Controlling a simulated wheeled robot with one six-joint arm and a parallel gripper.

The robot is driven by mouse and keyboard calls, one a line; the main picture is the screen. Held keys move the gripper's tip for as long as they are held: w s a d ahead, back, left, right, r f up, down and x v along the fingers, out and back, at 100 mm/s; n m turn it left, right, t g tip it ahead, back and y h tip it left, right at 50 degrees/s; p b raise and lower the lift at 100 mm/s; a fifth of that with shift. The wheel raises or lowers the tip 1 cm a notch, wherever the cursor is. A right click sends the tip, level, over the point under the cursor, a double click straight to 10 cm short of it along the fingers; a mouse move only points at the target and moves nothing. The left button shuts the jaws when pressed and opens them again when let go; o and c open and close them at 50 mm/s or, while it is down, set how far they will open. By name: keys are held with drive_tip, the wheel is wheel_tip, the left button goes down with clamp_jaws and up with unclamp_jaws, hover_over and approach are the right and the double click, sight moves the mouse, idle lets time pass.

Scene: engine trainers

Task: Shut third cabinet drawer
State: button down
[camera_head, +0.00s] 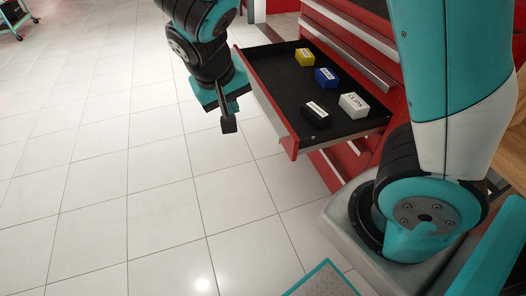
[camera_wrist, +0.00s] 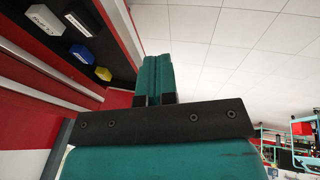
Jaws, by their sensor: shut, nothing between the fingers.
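The red cabinet (camera_head: 372,65) stands at the right of the head view with one drawer (camera_head: 284,92) pulled well out. The drawer has a black floor and a grey front edge. It holds a yellow box (camera_head: 304,56), a blue box (camera_head: 326,77), a white box (camera_head: 353,105) and a black box (camera_head: 316,114). My gripper (camera_head: 229,125) points down just left of the drawer front, apart from it as far as I can tell, and is shut and empty. In the wrist view the shut fingers (camera_wrist: 155,82) show beside the open drawer.
White tiled floor (camera_head: 110,190) is clear to the left and in front of the drawer. Closed drawers (camera_head: 352,155) lie below the open one. A green wheeled cart (camera_head: 14,18) stands far off at the upper left.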

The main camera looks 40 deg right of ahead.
drive_tip(key=w+d+f+m+h+b, duration=0.1)
drive_tip(key=w+d+f+b, duration=0.1)
drive_tip(key=d+f, duration=0.4)
drive_tip(key=w+d+f+m+h+b, duration=0.1)
drive_tip(key=w+d+f+h+b, duration=0.1)
drive_tip(key=d+f, duration=0.4)
drive_tip(key=shift+w+f+t+b, duration=0.4)
drive_tip(key=shift+f+b, duration=0.55)
drive_tip(key=shift+f, duration=1.3)
drive_tip(key=shift+d, duration=0.1)
